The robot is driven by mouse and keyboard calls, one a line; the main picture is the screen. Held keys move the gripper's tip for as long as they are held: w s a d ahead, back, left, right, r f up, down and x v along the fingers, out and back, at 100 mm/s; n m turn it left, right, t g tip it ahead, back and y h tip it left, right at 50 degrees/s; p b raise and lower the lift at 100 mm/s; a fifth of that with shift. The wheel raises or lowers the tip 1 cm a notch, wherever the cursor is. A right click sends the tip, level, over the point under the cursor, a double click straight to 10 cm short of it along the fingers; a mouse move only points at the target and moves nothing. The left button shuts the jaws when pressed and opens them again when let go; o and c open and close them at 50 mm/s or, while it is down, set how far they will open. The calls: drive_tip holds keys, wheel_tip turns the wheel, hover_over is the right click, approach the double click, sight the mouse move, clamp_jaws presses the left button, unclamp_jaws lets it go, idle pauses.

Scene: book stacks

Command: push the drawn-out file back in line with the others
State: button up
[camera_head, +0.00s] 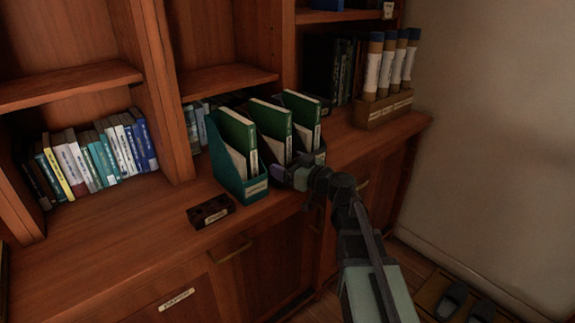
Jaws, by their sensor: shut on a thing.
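Three file boxes stand side by side on the wooden counter, each holding a tall green book and paler papers. The left file (232,177) is teal and shows its labelled front. The middle file (264,150) is darker, and its lower front is hidden behind my gripper. The right file (320,152) is dark and partly covered by the middle one. The middle file's book stands slightly forward of a line through the other two. My gripper (279,174) is shut at the middle file's low front; the exact contact is hidden.
A small dark block with a label (211,212) lies on the counter, front left of the files. Books (97,153) fill the left bay. A wooden rack (383,110) of rolled tubes stands at the right end. Slippers (468,303) lie on the floor.

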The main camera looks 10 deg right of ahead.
drive_tip(key=o, duration=1.3)
drive_tip(key=shift+o, duration=0.2)
drive_tip(key=v, duration=1.1)
drive_tip(key=shift+w, duration=0.1)
